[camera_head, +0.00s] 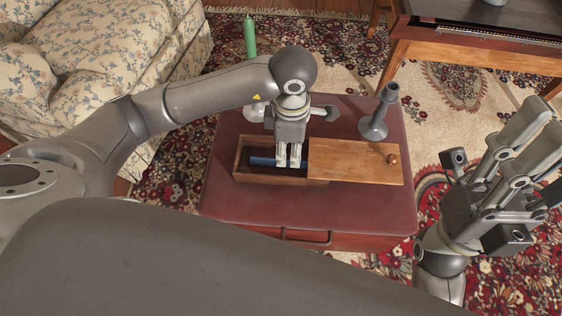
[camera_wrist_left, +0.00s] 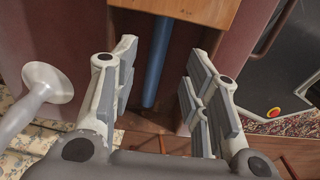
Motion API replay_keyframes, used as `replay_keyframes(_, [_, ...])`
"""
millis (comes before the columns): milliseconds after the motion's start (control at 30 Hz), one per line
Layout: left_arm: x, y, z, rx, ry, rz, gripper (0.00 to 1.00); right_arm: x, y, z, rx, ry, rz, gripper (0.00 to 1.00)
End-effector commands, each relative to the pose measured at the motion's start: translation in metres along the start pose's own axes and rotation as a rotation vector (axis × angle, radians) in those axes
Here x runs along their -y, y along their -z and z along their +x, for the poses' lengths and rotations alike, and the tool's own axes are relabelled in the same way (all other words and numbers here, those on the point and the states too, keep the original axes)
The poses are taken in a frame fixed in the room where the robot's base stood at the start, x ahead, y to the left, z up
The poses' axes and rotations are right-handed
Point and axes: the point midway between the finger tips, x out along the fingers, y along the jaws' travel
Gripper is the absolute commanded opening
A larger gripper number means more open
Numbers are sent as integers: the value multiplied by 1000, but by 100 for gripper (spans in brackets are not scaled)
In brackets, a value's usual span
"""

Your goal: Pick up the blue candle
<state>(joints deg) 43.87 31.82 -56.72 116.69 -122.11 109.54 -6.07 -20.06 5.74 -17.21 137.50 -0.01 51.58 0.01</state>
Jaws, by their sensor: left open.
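The blue candle (camera_head: 262,161) lies in an open wooden box (camera_head: 238,160) on the red-brown table. In the left wrist view the candle (camera_wrist_left: 157,65) runs away between my fingers, its far end under the wooden lid (camera_wrist_left: 190,8). My left gripper (camera_head: 291,164) points down over the box, fingers open on either side of the candle; I cannot tell whether they touch it. The sliding lid (camera_head: 355,162) is drawn to the right and hides part of the box. My right gripper (camera_head: 520,165) is raised at the right edge, and its finger opening is unclear.
A grey candlestick (camera_head: 375,127) stands behind the lid on the table (camera_head: 225,198). A floral sofa (camera_head: 100,55) is at the left. The table's front is clear.

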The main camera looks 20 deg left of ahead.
Motion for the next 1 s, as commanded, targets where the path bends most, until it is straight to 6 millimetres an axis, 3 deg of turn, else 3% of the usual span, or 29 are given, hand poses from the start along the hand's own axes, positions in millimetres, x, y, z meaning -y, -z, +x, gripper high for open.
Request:
replay_keyframes(233, [-1, -1, 25, 1, 2, -1, 42, 0, -3, -15, 2, 0, 0, 42])
replay_keyframes(433, [-2, -2, 51, 1, 3, -1, 42, 0, -6, -7, -46, 18, -6, 42])
replay_keyframes(700, [-2, -2, 53, 1, 1, -1, 42, 0, -6, -3, -49, 21, -7, 42])
replay_keyframes(1000, [-2, -2, 53, 1, 1, -1, 5, 0, -6, -3, -49, 21, -7, 42])
